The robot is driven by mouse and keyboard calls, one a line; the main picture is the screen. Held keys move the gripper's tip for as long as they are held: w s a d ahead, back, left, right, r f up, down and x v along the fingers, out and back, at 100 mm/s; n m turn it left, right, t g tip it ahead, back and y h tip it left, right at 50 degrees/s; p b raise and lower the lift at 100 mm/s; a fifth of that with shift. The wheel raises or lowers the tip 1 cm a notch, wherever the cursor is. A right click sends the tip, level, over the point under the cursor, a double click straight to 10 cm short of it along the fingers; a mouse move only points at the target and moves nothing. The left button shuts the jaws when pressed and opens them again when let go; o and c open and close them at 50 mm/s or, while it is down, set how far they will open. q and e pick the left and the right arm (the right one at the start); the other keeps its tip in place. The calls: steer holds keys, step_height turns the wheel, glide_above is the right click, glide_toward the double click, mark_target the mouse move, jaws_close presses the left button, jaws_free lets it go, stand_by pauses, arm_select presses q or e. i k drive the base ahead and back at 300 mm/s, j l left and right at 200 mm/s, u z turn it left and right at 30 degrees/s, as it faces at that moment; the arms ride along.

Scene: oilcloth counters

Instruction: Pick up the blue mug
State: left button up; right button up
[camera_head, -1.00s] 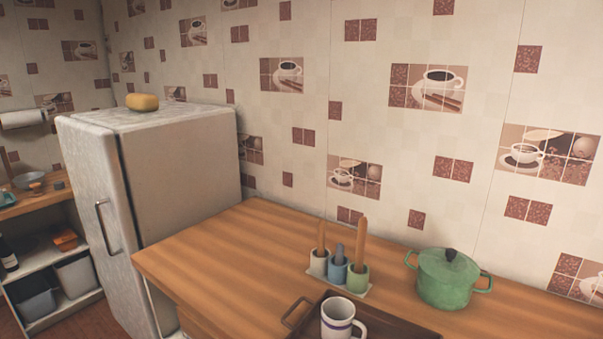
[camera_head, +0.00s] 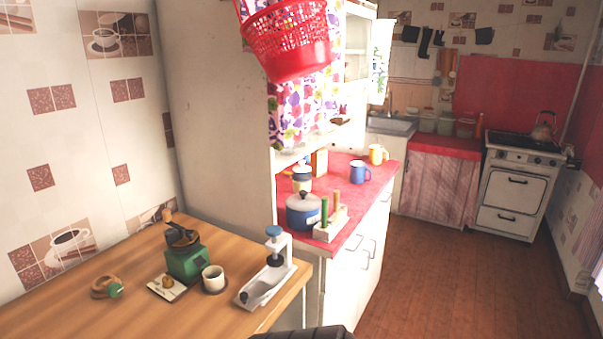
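A blue mug (camera_head: 360,172) stands upright on the red counter (camera_head: 345,236), near its right edge, in the head view. It is behind a blue pot (camera_head: 303,210) and a holder with green and yellow handles (camera_head: 331,222). Neither of my grippers can be made out in the head view; a dark part at the bottom edge is cut off and looks like mine.
A wooden counter (camera_head: 130,315) at the near left holds a green grinder (camera_head: 187,262), a small cup (camera_head: 213,278) and a white press (camera_head: 268,272). A red basket (camera_head: 288,42) hangs above the red counter. The brown floor (camera_head: 455,275) at the right is clear up to the stove (camera_head: 517,190).

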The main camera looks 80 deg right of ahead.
mark_target(358, 168)
steer(key=z, duration=3.1)
steer(key=i+l+u, duration=0.15)
steer(key=u, duration=0.9)
steer(key=i+l+u, duration=0.2)
steer(key=l+u, duration=0.15)
steer(key=l, duration=0.35)
steer(key=i+l+u, duration=0.15)
steer(key=l+u, duration=0.2)
steer(key=l, duration=0.4)
steer(key=l+u, duration=0.35)
steer(key=l, duration=0.4)
